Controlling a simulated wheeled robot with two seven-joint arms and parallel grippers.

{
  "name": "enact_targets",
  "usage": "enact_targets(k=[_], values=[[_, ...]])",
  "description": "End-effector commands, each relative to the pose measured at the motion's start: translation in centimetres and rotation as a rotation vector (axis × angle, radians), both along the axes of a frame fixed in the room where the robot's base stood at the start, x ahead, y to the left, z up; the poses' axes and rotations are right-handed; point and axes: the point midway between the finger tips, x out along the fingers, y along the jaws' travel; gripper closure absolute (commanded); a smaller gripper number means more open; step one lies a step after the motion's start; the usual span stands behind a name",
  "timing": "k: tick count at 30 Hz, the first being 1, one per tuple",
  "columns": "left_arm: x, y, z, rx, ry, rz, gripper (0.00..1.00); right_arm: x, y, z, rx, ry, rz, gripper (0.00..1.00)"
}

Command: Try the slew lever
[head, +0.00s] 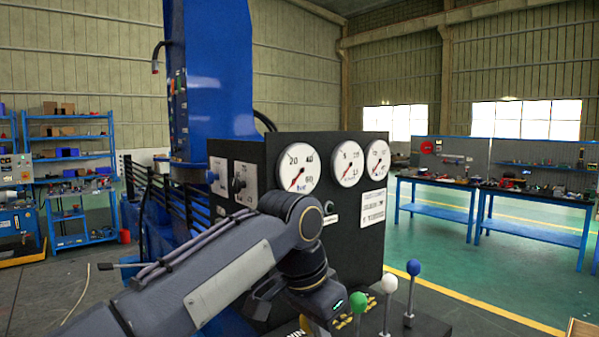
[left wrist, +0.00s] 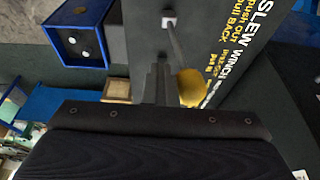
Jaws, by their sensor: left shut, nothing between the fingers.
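In the left wrist view, a lever with a yellow ball knob (left wrist: 192,88) rises on a thin rod from a pale square base on a dark panel. The panel lettering (left wrist: 245,55) reads "SLEW WINCH" with push and pull words. My left gripper (left wrist: 160,72) is shut and empty, its fingers just left of the yellow knob; I cannot tell whether they touch it. In the head view, my left arm crosses the front of the console and its fingers are hidden. Levers with a green knob (head: 357,301), a white knob (head: 388,281) and a blue knob (head: 413,267) stand to its right.
A black console face (head: 340,230) with three gauges (head: 299,168) stands close behind my arm. A blue crane column (head: 217,75) rises behind it. Workbenches (head: 435,200) stand far right, shelves (head: 70,135) far left. Green floor between is clear.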

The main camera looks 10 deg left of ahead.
Motion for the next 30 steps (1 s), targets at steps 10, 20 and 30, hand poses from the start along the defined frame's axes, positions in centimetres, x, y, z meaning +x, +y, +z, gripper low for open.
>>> enact_targets(k=[10,20,30], values=[[1.1,1.3,0.1,0.003,0.0,0.005,1.0,0.0,0.0,1.0,0.0,0.0,0.0,0.44],[1.9,2.3,0.0,0.003,-0.001,0.005,1.0,0.0,0.0,1.7,0.0,0.0,0.0,0.44],[1.9,2.4,0.0,0.003,-0.001,0.005,1.0,0.0,0.0,1.7,0.0,0.0,0.0,0.44]])
